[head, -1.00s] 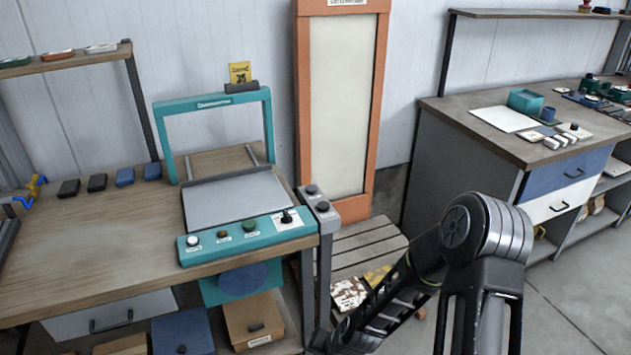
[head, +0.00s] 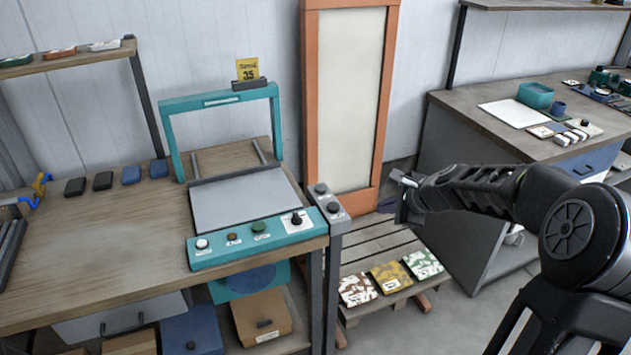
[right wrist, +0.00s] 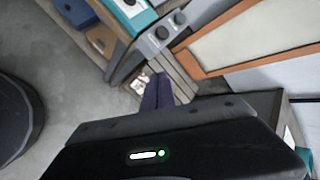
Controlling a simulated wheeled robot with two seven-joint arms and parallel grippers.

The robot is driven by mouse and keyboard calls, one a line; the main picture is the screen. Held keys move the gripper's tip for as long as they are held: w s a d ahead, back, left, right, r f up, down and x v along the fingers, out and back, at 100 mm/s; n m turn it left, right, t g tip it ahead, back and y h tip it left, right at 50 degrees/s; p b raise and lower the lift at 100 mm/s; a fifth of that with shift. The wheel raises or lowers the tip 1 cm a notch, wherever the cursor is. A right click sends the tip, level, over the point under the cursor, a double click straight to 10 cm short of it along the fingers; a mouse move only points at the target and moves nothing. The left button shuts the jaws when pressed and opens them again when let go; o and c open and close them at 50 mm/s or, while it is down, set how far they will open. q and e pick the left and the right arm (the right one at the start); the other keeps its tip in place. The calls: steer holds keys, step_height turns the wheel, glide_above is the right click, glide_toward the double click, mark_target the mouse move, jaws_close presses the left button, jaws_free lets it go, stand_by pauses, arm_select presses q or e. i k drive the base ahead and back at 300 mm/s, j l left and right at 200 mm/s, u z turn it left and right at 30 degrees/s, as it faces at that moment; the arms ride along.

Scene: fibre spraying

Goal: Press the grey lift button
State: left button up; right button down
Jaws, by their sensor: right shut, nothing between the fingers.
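A grey post (head: 331,222) stands at the right front corner of the teal press and carries two dark round buttons, an upper one (head: 321,188) and a lower one (head: 333,207). The teal panel (head: 215,258) beside it has a white button (head: 202,244), a brown one, a green one and a black knob. The labels are too small to read. My right gripper (head: 402,198) is right of the post, apart from it, over the pallet. In the right wrist view its shut, empty fingers (right wrist: 158,92) point toward the post and its buttons (right wrist: 162,33). My left gripper is not in view.
A slatted wooden pallet (head: 372,238) with camouflage-patterned samples lies below my right gripper. An orange-framed panel (head: 345,100) stands behind. A wooden bench (head: 110,240) is at left, and another workbench (head: 470,120) is at right. Open air lies between gripper and post.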

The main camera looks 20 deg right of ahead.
mark_target(321, 188)
steer(key=i+j, duration=0.1)
steer(key=i, duration=0.3)
steer(key=i+j, duration=0.15)
steer(key=i, duration=0.25)
